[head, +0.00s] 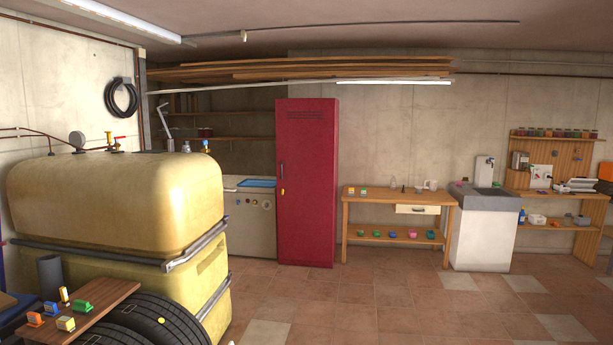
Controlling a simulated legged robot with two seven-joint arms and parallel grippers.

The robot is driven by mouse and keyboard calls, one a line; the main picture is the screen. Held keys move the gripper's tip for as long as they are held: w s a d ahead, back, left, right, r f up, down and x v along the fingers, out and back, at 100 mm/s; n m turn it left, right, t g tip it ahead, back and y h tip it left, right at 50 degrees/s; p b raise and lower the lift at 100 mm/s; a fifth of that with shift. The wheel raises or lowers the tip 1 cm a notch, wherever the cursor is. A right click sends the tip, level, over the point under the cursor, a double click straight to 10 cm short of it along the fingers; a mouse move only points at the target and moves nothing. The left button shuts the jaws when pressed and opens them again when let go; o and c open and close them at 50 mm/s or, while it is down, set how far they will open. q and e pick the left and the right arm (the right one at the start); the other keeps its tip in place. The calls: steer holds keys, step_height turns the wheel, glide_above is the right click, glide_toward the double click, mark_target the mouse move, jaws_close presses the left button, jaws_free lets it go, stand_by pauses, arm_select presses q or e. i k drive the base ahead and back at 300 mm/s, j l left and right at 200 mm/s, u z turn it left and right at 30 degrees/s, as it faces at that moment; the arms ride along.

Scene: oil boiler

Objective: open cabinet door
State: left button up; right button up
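A tall, narrow red cabinet (307,185) stands upright against the back wall, near the middle of the head view. Its front door is shut, with vent slots near the top. A small yellowish handle or lock (282,191) sits at the door's left edge, about mid-height. The cabinet is several steps away across the floor. Neither of my grippers shows in the head view.
A large yellow oil tank (115,205) fills the left, with tyres (165,318) and a small wooden board (85,308) in front. A wooden table (398,196) and white sink (482,235) stand right of the cabinet. The tiled floor (400,300) before them is clear.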

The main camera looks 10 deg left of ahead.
mark_target(305, 137)
steer(key=i, duration=2.05)
steer(key=i+l, duration=0.1)
steer(key=i, duration=1.9)
steer(key=i+u, duration=0.15)
steer(key=i, duration=0.45)
steer(key=i+u, duration=0.2)
steer(key=i, duration=0.35)
steer(key=i+l+u, duration=0.15)
steer(key=i, duration=0.45)
steer(key=i+l+u, duration=0.15)
steer(key=i, duration=0.4)
